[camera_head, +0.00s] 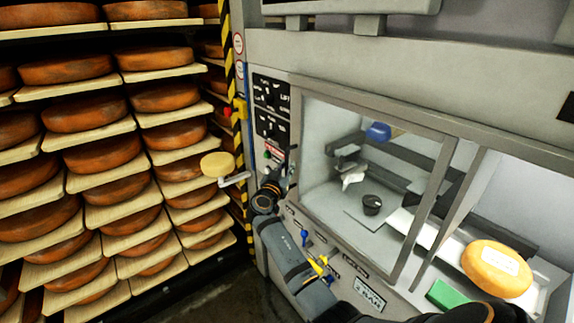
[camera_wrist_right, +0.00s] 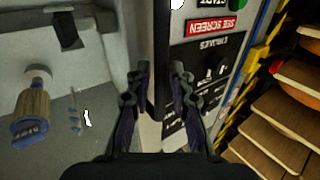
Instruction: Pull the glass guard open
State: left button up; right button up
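The glass guard (camera_head: 420,215) is a clear pane in a grey metal frame on the machine's front, with the machine's inside showing through it. My right gripper (camera_head: 272,185) is at the frame's left side, beside the control panel. In the right wrist view its two dark fingers (camera_wrist_right: 161,85) stand apart on either side of a dark upright bar at the guard's edge (camera_wrist_right: 160,45). I cannot tell whether they touch or clamp it. My left gripper is not in view.
A cheese wheel (camera_head: 497,268) and a green block (camera_head: 447,295) are at the machine's right. A small cheese (camera_head: 217,164) rests on a bracket left of the panel (camera_head: 270,108). Shelves of cheese wheels (camera_head: 92,113) fill the left. A blue-ended brush-like tool (camera_wrist_right: 30,115) is behind the glass.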

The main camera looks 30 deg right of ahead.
jog(key=shift+w+d, duration=0.25)
grip_shut()
